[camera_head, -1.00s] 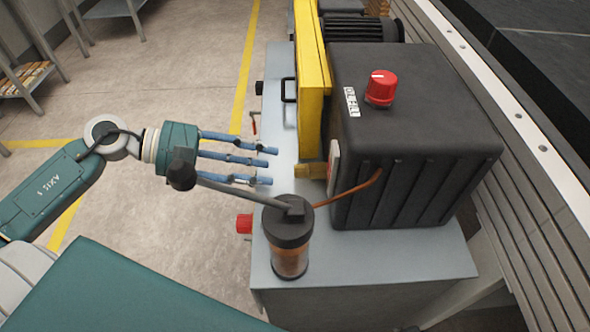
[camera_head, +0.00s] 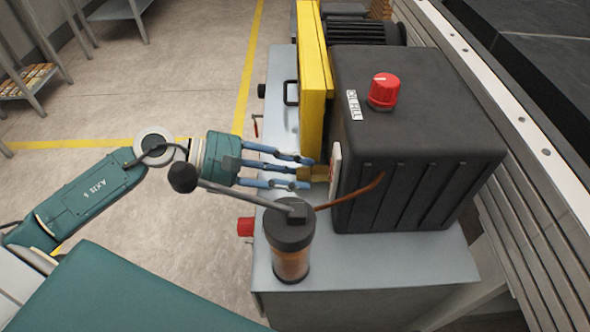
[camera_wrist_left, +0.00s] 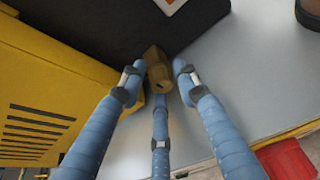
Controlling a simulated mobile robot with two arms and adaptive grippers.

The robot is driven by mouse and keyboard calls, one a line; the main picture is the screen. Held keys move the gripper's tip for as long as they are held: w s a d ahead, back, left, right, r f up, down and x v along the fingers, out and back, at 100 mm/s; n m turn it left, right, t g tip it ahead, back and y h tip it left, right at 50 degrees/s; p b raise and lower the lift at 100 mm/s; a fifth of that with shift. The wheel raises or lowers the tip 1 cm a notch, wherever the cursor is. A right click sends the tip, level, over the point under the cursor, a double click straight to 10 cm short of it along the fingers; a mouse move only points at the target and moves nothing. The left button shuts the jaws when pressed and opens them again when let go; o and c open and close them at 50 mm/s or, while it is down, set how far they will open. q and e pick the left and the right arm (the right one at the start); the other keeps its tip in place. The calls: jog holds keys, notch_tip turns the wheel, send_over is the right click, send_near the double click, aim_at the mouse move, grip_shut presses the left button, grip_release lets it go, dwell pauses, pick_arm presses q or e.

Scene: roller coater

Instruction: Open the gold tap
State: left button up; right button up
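The gold tap (camera_wrist_left: 154,62) shows in the left wrist view, low against the dark housing and just beyond my fingertips. In the head view the tap (camera_head: 318,174) is partly hidden behind the blue fingers. My left gripper (camera_head: 308,173) reaches in from the left over the grey bench top, its fingers pointing at the tap. In the wrist view the three fingers of the left gripper (camera_wrist_left: 159,76) are spread around the near side of the tap; whether any finger touches it is unclear. My right gripper is not in view.
A pump with an amber reservoir (camera_head: 291,262) and long lever (camera_head: 240,195) stands close to the hand. A yellow guard (camera_head: 312,90), a black housing (camera_head: 415,130) with a red knob (camera_head: 384,91) and a copper pipe (camera_head: 352,194) border the space. A red button (camera_head: 245,226) is on the bench side.

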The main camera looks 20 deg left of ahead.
pick_arm(q)
grip_shut()
